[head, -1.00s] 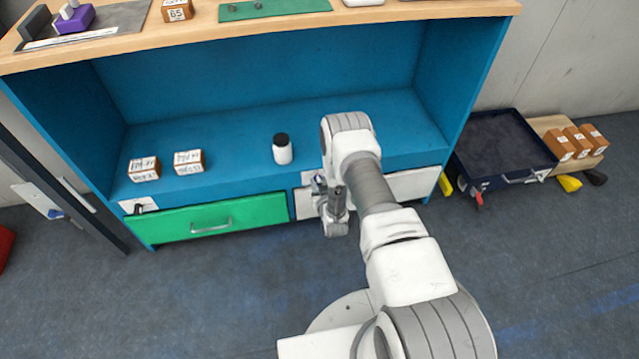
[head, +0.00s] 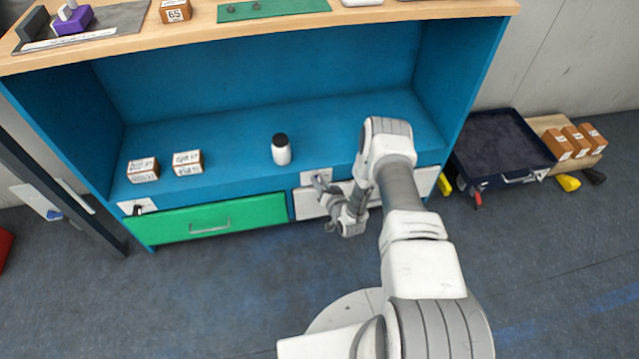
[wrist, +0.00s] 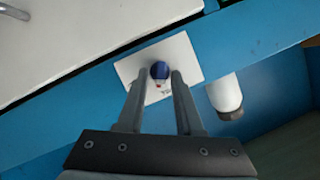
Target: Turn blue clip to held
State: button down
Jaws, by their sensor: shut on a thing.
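In the head view my gripper (head: 320,184) reaches the plate (head: 315,175) above the white drawer. The clip is mostly hidden there by my gripper.
A white bottle with a dark cap (head: 281,150) stands on the shelf just above the plate. Two labelled boxes (head: 187,163) sit further left. A green drawer (head: 210,219) is at the left and a white drawer (head: 310,206) is below the plate. A dark tray (head: 500,147) lies right.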

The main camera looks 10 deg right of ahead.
jog(key=m+t+y, duration=0.1)
jog(key=m, duration=0.2)
jog(key=f+m+y, duration=0.1)
jog(key=m+y, duration=0.1)
jog(key=m, duration=0.1)
jog(key=m+t+y, duration=0.1)
jog(key=m, duration=0.2)
jog(key=shift+s+d+f+t, duration=0.15)
jog(key=shift+d+f+t, duration=0.05)
jog(key=shift+d+t, duration=0.1)
jog(key=shift+m, duration=0.3)
jog(key=shift+a, duration=0.1)
dwell(0.3)
jog(key=c, duration=0.9)
grip_release()
